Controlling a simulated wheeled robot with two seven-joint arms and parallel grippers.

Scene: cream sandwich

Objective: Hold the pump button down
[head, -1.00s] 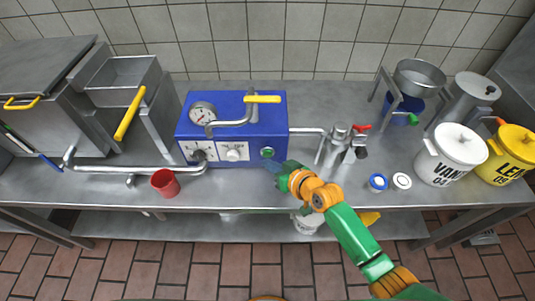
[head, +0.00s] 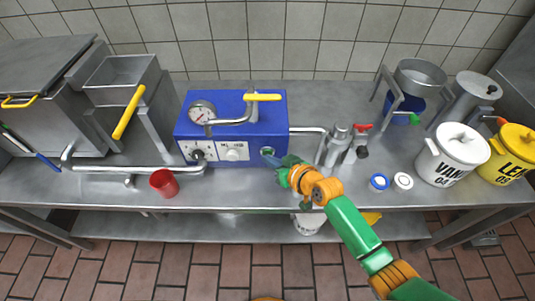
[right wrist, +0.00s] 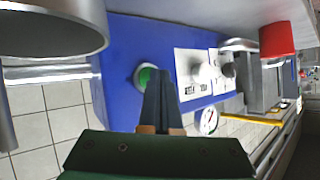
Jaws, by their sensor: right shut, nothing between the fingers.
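The pump is a blue box (head: 215,133) on the steel table, with a gauge on top and dials on its front. Its green button (right wrist: 146,76) sits in a pale ring at the right end of the front face; in the head view the button (head: 267,152) is partly covered by my fingers. My right gripper (head: 273,158) is shut and empty, its dark blue fingertips at the button. In the right wrist view the fingertips (right wrist: 160,75) overlap the button's edge. I cannot tell whether the button is pressed in. My left gripper is not in view.
A red cup (head: 164,183) stands left of the pump near the table's front edge. Steel pipes and a valve (head: 340,140) stand to its right. Two small lids, a white bucket (head: 452,160) and a yellow bucket (head: 510,160) are further right.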

